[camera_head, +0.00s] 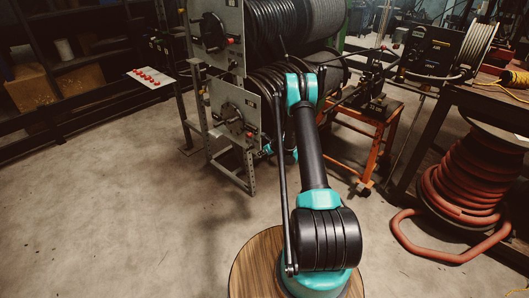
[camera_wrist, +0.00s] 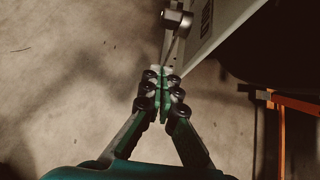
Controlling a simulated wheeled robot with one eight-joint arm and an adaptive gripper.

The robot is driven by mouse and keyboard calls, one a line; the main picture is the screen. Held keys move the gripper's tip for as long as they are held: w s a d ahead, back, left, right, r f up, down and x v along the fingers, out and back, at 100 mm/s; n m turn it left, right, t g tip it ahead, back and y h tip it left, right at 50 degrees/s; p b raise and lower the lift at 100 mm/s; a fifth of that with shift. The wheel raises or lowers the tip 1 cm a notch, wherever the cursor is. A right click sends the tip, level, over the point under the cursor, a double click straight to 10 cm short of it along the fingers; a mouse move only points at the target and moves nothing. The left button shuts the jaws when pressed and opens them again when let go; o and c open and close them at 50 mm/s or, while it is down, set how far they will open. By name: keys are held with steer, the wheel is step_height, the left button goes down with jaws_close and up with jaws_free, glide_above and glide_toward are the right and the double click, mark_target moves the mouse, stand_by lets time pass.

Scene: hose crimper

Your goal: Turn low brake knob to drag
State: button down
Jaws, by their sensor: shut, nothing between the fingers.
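The lower reel panel (camera_head: 225,100) is a grey plate with a dark round hub in the head view. A small red-tipped part (camera_head: 250,134) sits at its lower right; the labels and knob setting are too small to read. In the wrist view, my gripper (camera_wrist: 162,73) is shut and empty, its fingertips together. A grey metal piece with a hexagonal or round end (camera_wrist: 177,20) lies just beyond the tips, beside a pale panel (camera_wrist: 208,22). I cannot tell whether it is the brake knob or whether the tips touch it. My arm hides my gripper in the head view.
An upper reel panel (camera_head: 215,35) stands above the lower one, with hose reels (camera_head: 275,28) behind. An orange stand (camera_head: 385,125) is to the right, and a red hose coil (camera_head: 465,175) stands at far right. The concrete floor at left (camera_head: 110,190) is clear.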

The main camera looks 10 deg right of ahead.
mark_target(253, 146)
steer(key=w+a, duration=0.2)
steer(key=w, duration=0.1)
steer(key=shift+w+a+r, duration=0.1)
steer(key=shift+w+a, duration=0.1)
steer(key=shift+a, duration=0.05)
steer(key=shift+w+a+r, duration=0.2)
steer(key=shift+w+r, duration=0.05)
steer(key=shift+w, duration=0.05)
steer(key=shift+w+a+r+g+h, duration=0.15)
steer(key=shift+r+g+h, duration=0.25)
steer(key=shift+g, duration=0.2)
steer(key=shift+w+r, duration=0.15)
